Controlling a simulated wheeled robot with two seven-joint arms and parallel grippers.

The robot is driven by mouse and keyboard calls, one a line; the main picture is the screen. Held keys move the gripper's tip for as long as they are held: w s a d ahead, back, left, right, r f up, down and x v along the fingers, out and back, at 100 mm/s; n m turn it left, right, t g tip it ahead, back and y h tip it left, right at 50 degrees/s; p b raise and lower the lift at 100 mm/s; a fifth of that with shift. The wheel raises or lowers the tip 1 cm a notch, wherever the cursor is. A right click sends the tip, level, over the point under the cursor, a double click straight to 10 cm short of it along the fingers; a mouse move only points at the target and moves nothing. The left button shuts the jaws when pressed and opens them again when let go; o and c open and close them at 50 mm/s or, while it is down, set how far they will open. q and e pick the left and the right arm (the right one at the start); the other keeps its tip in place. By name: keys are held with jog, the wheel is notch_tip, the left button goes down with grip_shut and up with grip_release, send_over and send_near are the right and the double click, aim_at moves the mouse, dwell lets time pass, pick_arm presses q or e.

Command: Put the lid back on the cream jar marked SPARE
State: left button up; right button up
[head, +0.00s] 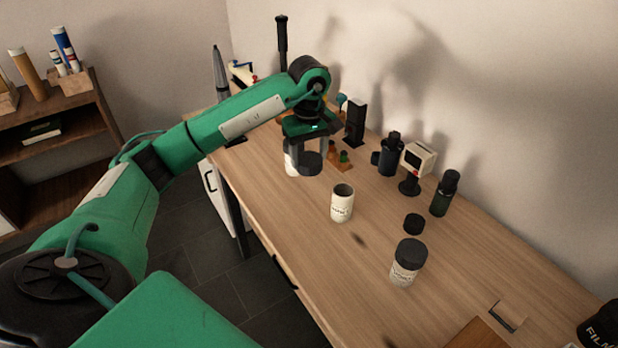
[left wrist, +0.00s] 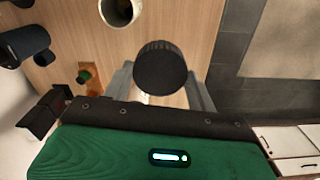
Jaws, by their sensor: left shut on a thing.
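My left gripper (head: 309,155) is shut on a black round lid (head: 311,164) and holds it above the table's far part. In the left wrist view the lid (left wrist: 160,67) shows between the two fingers. An open cream jar (head: 342,206) stands upright nearer to me, to the right of the gripper; its rim also shows in the left wrist view (left wrist: 121,10). A second cream jar (head: 405,272) wears a black lid. A third pale jar (head: 291,164) is partly hidden behind the gripper. The jar labels are too small to read surely. My right gripper is out of view.
A loose black cap (head: 413,224) lies between the jars and the wall. A dark bottle (head: 444,194), a small white-headed device (head: 416,160) and dark canisters (head: 389,155) line the wall side. The wooden table (head: 305,236) is clear along its front edge.

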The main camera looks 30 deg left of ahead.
aim_at(309, 158)
pick_arm(q)
jog(key=shift+r, duration=1.65)
